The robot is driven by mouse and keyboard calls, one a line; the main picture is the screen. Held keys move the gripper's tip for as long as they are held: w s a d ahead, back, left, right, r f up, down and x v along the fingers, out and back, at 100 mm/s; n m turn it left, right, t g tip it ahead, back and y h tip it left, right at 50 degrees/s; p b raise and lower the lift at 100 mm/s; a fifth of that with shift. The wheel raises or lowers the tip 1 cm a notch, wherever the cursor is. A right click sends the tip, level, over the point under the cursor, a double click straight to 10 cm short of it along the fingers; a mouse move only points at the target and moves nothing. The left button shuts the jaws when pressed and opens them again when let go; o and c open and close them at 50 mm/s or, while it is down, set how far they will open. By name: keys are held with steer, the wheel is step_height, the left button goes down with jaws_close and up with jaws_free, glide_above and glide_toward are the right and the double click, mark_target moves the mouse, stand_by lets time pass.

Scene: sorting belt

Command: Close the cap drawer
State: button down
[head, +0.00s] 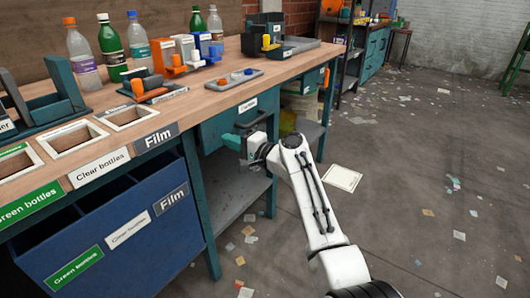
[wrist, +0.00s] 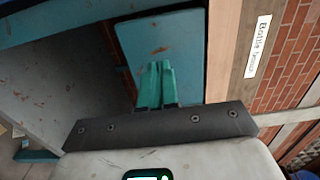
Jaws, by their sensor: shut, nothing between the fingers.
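The cap drawer's blue front (head: 215,131) is under the wooden bench top, right of the blue bins. In the wrist view a scuffed blue panel (wrist: 165,40), which looks like this front, lies just ahead of the fingers. My gripper (head: 231,142) is at the drawer front, below the bench edge. Its teal fingers (wrist: 155,85) are together and empty, pointing at the panel. I cannot tell whether they touch it. My gripper and arm hide part of the front, and how far the drawer stands out is unclear.
The wooden bench top (head: 190,95) overhangs the drawer, with bottles, small bins and a grey tray (head: 234,80) on it. A lower shelf (head: 235,190) and a blue bin unit (head: 110,240) are below. The floor to the right is open, with scattered paper scraps.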

steer(key=p+v, duration=0.4)
steer(key=v, duration=0.7)
steer(key=s+d+f+n+g+h, duration=0.35)
steer(key=s+d+f, duration=0.45)
steer(key=s+f, duration=0.45)
steer(key=s+d+f+n+g+h, duration=0.2)
steer(key=s+d+f+h, duration=0.4)
steer(key=s+f, duration=0.6)
steer(key=s+d+g+h, duration=0.2)
steer(key=s+d, duration=0.6)
steer(key=s, duration=0.6)
steer(key=s+d+r+n+g+h, duration=0.1)
steer(key=s+d+h, duration=0.15)
steer(key=s, duration=0.35)
steer(key=s+d+g+h, duration=0.1)
steer(key=s+d, duration=0.2)
steer(key=s, duration=0.4)
step_height(320, 180, up, 27)
steer(key=p, duration=2.6)
steer(key=shift+w+f, duration=0.25)
steer(key=shift+w, duration=0.05)
